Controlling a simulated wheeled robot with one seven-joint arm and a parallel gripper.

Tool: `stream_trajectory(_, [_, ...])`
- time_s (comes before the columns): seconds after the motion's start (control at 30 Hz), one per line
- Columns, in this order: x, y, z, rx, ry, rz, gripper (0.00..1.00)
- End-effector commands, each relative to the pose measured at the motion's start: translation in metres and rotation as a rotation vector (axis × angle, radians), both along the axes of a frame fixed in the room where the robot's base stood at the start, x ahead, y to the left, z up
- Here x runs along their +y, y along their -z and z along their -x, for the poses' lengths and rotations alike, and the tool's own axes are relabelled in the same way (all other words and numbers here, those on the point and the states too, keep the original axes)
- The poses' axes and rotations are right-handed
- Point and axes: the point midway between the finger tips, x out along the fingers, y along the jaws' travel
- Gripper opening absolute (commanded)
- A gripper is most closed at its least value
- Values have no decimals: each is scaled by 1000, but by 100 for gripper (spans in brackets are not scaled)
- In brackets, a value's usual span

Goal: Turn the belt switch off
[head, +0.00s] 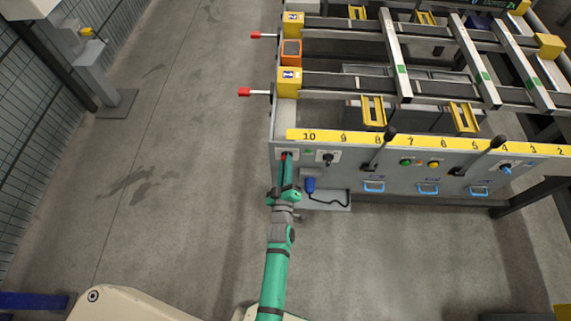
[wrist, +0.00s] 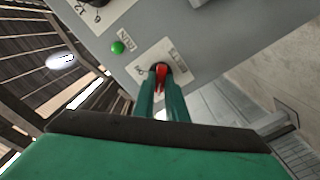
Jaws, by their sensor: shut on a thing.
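The belt switch has a red handle (wrist: 161,74) on a pale label plate (wrist: 178,56) on the grey front panel. In the wrist view my gripper (wrist: 162,82) has its two green fingers closed around the red handle. The fingers cover part of the switch, and the lettering on the plate is too slanted and small to read fully. In the head view my gripper (head: 286,157) reaches the left end of the panel, below the yellow number strip, and a little red shows at its tip. I cannot tell which position the handle is in.
A green RUN lamp (wrist: 117,47) sits beside the plate. A black knob (head: 327,158) is just right of my gripper, with a blue plug (head: 310,185) below it. Two black levers (head: 389,133) (head: 497,142) stick up further right.

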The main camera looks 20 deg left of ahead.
Motion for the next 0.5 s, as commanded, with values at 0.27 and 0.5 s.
stream_trajectory(0.27, [2,-1,1,-3,-4,2,0])
stream_trajectory(0.5, [2,0,1,-2,-3,3,30])
